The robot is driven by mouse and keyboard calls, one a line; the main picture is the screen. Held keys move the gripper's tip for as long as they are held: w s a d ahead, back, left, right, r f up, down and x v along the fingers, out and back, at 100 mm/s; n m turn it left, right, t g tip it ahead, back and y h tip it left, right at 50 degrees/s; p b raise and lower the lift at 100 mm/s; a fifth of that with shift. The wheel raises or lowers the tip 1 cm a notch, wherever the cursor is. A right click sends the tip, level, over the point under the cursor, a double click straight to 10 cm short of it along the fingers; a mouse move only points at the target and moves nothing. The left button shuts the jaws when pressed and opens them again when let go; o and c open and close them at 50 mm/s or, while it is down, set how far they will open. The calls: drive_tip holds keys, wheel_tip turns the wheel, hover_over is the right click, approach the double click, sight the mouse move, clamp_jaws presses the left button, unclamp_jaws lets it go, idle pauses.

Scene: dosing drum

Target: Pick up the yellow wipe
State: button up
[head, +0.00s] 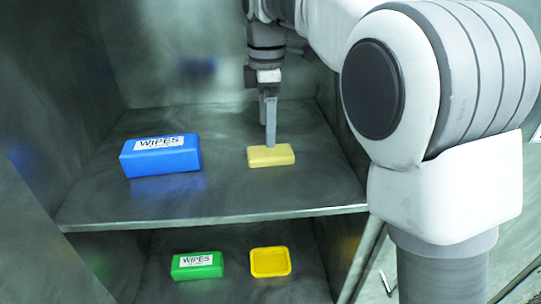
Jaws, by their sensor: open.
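The yellow wipe (271,157) is a small pale yellow block lying flat on the upper metal shelf, right of its middle. My gripper (270,146) points straight down over it, with the fingertips at the block's top and back edge. From this side view one finger mostly hides the other, so the gap between them does not show. The gripper is open. I cannot tell whether the fingers straddle the block or touch it.
A blue box labelled WIPES (161,155) stands left on the upper shelf (220,200). Below are a green WIPES box (197,265) and a yellow tray (270,262). Metal walls enclose both sides and the back. The shelf between the blue box and the block is clear.

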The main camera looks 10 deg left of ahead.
sight(270, 151)
drive_tip(key=shift+s+d+f, duration=0.1)
drive_tip(key=shift+d+f, duration=0.1)
drive_tip(key=shift+f, duration=1.25)
drive_tip(key=shift+s+d+f, duration=0.1)
drive_tip(key=shift+d+f, duration=0.05)
drive_tip(key=shift+f, duration=1.25)
drive_tip(key=shift+c, duration=0.3)
drive_tip(key=c, duration=1.2)
